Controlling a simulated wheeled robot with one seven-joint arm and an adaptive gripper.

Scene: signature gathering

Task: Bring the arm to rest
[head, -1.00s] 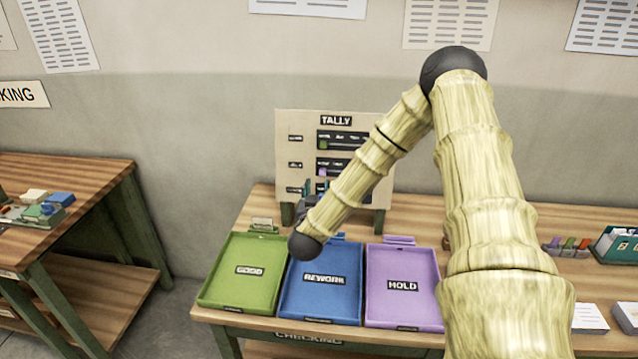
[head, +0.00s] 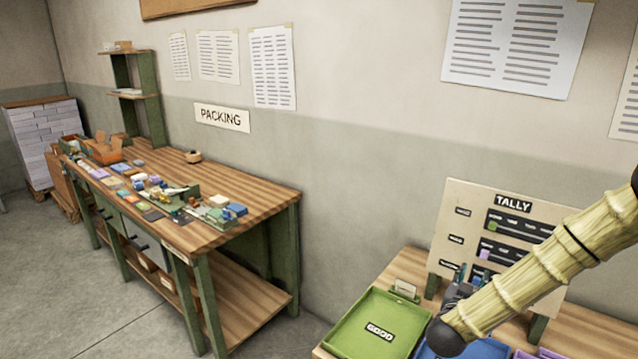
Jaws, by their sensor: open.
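My arm enters the head view from the right edge and slopes down to a dark round joint above the blue tray. My gripper (head: 469,274) shows as a small dark shape just behind that joint, partly hidden by my arm. Its fingers point up in front of the tally board (head: 456,215), apart from each other and with nothing seen between them. Whether it touches the board cannot be told.
A green GOOD tray (head: 350,333) lies empty at the near end of the checking table (head: 397,268). The blue tray (head: 483,349) beside it is partly hidden. A packing table (head: 262,192) with many small items stands left, across a floor gap.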

